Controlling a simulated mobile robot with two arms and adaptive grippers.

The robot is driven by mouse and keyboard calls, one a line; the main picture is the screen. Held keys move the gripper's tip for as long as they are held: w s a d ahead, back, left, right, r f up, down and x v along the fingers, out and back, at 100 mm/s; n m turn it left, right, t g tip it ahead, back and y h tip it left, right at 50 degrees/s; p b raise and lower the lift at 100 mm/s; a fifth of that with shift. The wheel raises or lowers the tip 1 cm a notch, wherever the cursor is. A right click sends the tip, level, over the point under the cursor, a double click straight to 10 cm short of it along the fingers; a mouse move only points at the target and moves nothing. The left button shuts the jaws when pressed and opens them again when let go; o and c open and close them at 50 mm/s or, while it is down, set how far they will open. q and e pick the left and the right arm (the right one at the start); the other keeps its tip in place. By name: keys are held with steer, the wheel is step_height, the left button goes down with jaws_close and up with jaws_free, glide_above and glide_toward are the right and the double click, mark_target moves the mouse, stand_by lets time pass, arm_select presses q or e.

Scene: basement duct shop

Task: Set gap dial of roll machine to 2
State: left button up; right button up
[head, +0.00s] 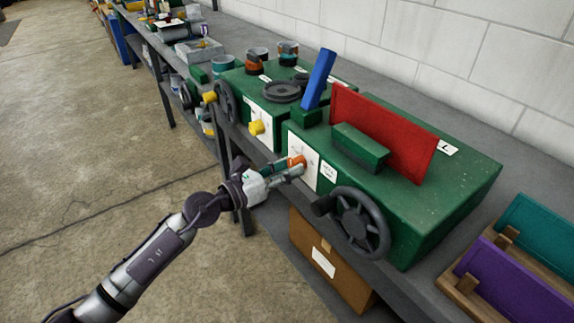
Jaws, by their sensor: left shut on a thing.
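The roll machine (445,200) is a green box on the grey bench, with a red plate (385,135) and a blue lever (319,78) on top. A white dial plate (303,150) is on its front face. My left gripper (298,168) reaches in from the left and is shut on a small orange knob (297,160), the dial on that plate. The fingers cover much of the knob, and I cannot read the numbers or its pointer. My right gripper is not in view.
A dark handwheel (358,222) with a handle sticks out right of the dial. Another green machine (240,85) with a yellow knob (257,127) stands to the left. A wooden rack (462,285) with teal and purple panels is at right. A cardboard box (340,262) sits below; open floor lies left.

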arm_select(q)
steer(key=n+p, duration=0.5)
steer(key=shift+r, duration=0.25)
steer(key=shift+f+n+p, duration=0.1)
steer(key=shift+n+p, duration=1.95)
steer(key=shift+n, duration=0.75)
steer(key=o, duration=1.2)
steer(key=shift+f, duration=0.1)
steer(key=shift+c, duration=0.2)
steer(key=shift+s+a, duration=0.1)
steer(key=shift+a, duration=0.05)
